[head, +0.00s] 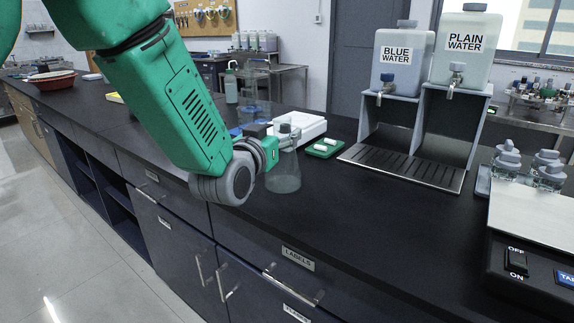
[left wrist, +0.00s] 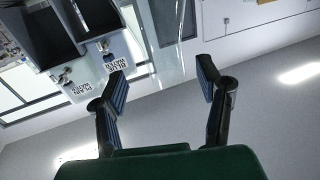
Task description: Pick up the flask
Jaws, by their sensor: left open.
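A clear glass flask (head: 283,177) with a wide base and narrow neck stands upright on the dark bench in the head view. My left gripper (head: 288,137) is at the height of its neck, and the arm and gripper partly hide its upper part. In the left wrist view my left gripper (left wrist: 164,78) has its two fingers spread apart. I cannot clearly make out the flask between them there, nor tell whether a finger touches it. My right gripper is not in view.
A white device (head: 308,129) and a green tray (head: 324,148) with small white pieces lie behind the flask. The dispenser stand (head: 425,172) holds blue-water and plain-water tanks. A green-tinted bottle (head: 231,88) stands farther back.

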